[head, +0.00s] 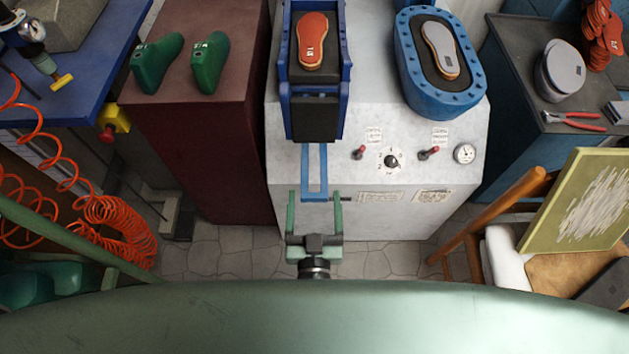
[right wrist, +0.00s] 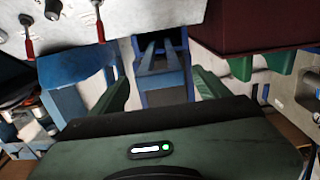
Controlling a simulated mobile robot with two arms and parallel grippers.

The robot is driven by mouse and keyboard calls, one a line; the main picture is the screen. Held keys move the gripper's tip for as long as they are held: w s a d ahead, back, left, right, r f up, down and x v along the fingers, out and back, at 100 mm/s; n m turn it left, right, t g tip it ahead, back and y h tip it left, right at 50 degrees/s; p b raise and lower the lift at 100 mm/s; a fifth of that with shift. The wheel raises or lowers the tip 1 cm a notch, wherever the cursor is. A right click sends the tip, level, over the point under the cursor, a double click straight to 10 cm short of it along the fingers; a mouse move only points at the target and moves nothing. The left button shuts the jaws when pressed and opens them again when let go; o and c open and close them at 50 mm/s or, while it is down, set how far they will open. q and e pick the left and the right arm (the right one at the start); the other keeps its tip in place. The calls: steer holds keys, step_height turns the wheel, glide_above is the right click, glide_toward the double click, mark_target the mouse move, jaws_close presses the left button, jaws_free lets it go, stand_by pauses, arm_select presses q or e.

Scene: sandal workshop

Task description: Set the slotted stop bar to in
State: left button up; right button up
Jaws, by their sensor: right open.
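The slotted stop bar (head: 314,160) is the blue bar with a long slot below the left press station of the white machine. It sticks out from under the dark block toward me, and its near end reaches down over the machine's front. My right gripper (head: 314,197) is open, with one green finger on each side of the bar's near end and a visible gap on both sides. In the right wrist view the blue bar (right wrist: 163,62) shows between the two spread fingers (right wrist: 160,84). I cannot tell its exact depth between them. My left gripper is not in view.
The white machine (head: 375,203) carries red-tipped levers, a dial (head: 391,161) and a gauge (head: 464,153) right of the bar. A maroon cabinet (head: 210,135) with green lasts stands left. A wooden chair (head: 490,220) stands right. Stone floor (head: 225,255) is free in front.

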steer(key=shift+w, duration=2.3)
jaws_close()
